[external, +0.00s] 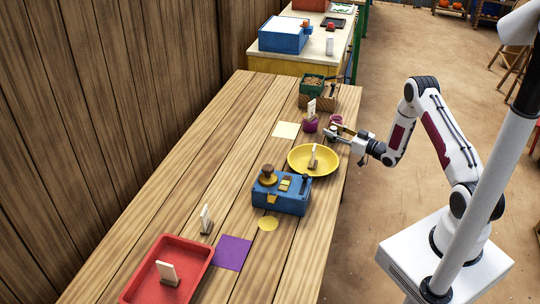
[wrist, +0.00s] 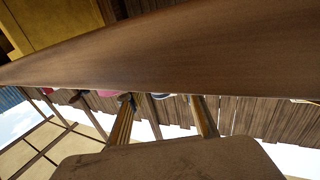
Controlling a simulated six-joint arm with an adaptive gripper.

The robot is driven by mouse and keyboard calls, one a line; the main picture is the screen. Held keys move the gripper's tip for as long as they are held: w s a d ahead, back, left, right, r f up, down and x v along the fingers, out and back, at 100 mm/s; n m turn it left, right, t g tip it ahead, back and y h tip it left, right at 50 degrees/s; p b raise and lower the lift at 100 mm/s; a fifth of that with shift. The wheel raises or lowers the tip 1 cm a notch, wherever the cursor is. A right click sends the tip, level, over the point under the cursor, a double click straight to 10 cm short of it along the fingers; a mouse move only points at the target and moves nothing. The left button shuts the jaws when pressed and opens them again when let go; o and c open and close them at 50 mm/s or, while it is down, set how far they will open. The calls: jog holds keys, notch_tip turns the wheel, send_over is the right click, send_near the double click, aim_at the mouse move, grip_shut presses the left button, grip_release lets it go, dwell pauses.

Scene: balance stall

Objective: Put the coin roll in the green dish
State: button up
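A green square container (external: 304,84) with brownish contents stands near the far end of the table, by a brown box; it is the only green dish-like thing I see on the table. I cannot pick out a coin roll for certain in either view. My gripper (external: 333,131) is at the table's right edge, just beyond the yellow bowl and close to a small pink-purple cup (external: 336,119). In the wrist view its two fingers (wrist: 162,100) are spread apart, with no object visible held between them. The wrist view mostly shows the brown table edge.
The yellow bowl (external: 298,163) holds an upright card. A blue device (external: 283,205) with brass-coloured parts stands nearer. A purple cup (external: 310,126) is left of my gripper. A red tray (external: 140,284) and purple sheet (external: 233,252) lie nearer.

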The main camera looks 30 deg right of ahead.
jog(key=shift+r, duration=0.15)
jog(key=v, duration=1.2)
dwell(0.5)
jog(key=w+d+r+g+h, duration=0.1)
jog(key=w+r+g+h, duration=0.3)
jog(key=r, duration=0.7)
jog(key=s+r+m+g+h, duration=0.15)
jog(key=s+r+h, duration=0.25)
jog(key=s+r, duration=0.5)
jog(key=s+a+r+m+g, duration=0.1)
jog(key=s+a, duration=0.4)
jog(key=s, duration=1)
jog(key=s+a+r+m+g+y, duration=0.1)
jog(key=s+a+r+g, duration=0.3)
jog(key=s, duration=1.1)
jog(key=shift+a+r+m, duration=0.45)
jog(key=shift+a+r, duration=0.2)
jog(key=shift+a, duration=0.05)
